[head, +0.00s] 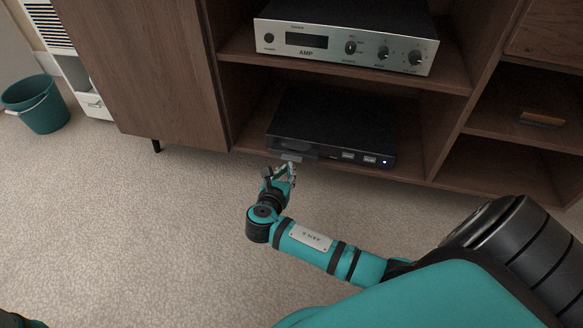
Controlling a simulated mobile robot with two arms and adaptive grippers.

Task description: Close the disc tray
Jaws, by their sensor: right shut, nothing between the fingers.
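The black disc player (338,121) sits on the lower middle shelf of the wooden cabinet. Its front faces me, with two small buttons and a lit white dot at the right. A small grey piece, which looks like the disc tray (291,157), shows at the lower left of the player's front. How far it sticks out is hard to tell. My right gripper (291,167) is shut and empty, just in front of the tray and close to it. Whether they touch cannot be told. My left gripper is not in view.
A silver amplifier (345,47) stands on the shelf above the player. A closed cabinet door (150,65) is to the left, with open compartments to the right. A teal bucket (38,104) stands far left. The carpet (150,230) in front is clear.

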